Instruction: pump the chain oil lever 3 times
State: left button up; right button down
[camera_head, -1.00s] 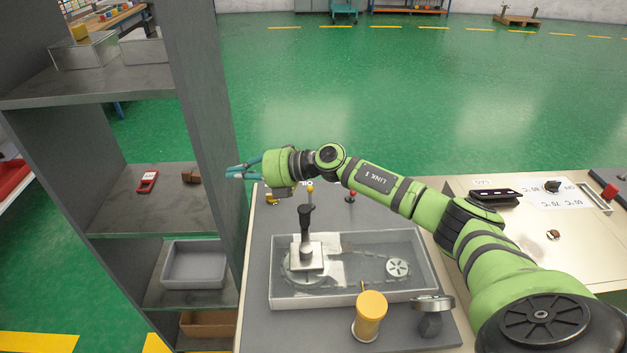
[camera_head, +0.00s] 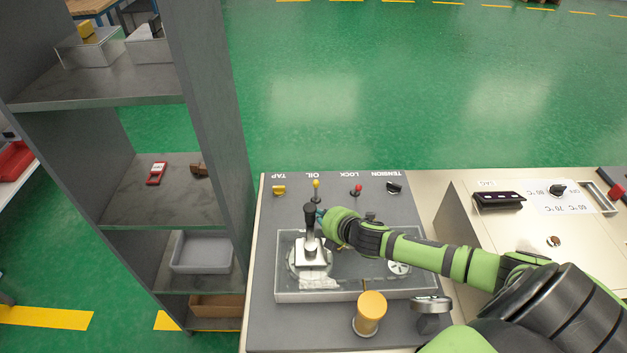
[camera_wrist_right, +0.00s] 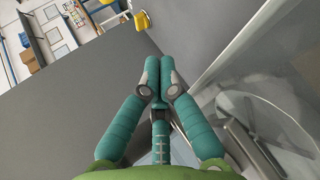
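The oil lever (camera_head: 316,185), a short stem with a yellow knob, stands upright by the upside-down OIL label on the grey panel (camera_head: 290,212). My right gripper (camera_head: 320,217) is just in front of it, low over the back of the clear-covered chain box (camera_head: 345,296), beside a black upright handle (camera_head: 309,222). Contact with the handle cannot be told. In the right wrist view its teal fingers (camera_wrist_right: 159,72) are together, with nothing visible between them. My left gripper is in neither view.
A yellow tap (camera_head: 279,190), a red-knobbed lock lever (camera_head: 356,190) and a black tension knob (camera_head: 394,187) flank the oil lever. A yellow-capped post (camera_head: 371,308) stands in front of the chain box. A grey shelf unit (camera_head: 215,130) rises at left.

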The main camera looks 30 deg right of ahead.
jog(key=shift+s+a+f, duration=0.2)
jog(key=shift+s+f, duration=0.1)
jog(key=shift+f, duration=0.15)
jog(key=shift+s+a+r, duration=0.15)
jog(key=shift+s, duration=0.05)
jog(key=b, duration=0.3)
send_near(316, 191)
jog(key=w+a+f, duration=0.2)
jog(key=w+a, duration=0.1)
jog(key=shift+w+f, duration=0.1)
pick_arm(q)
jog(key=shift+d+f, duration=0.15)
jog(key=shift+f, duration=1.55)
pick_arm(e)
jog(key=shift+w+d, duration=0.4)
jog(key=shift+w, duration=0.15)
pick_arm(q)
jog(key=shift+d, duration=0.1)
pick_arm(e)
jog(key=shift+w, duration=0.1)
jog(key=shift+w+d, duration=0.15)
jog(key=shift+w, duration=0.1)
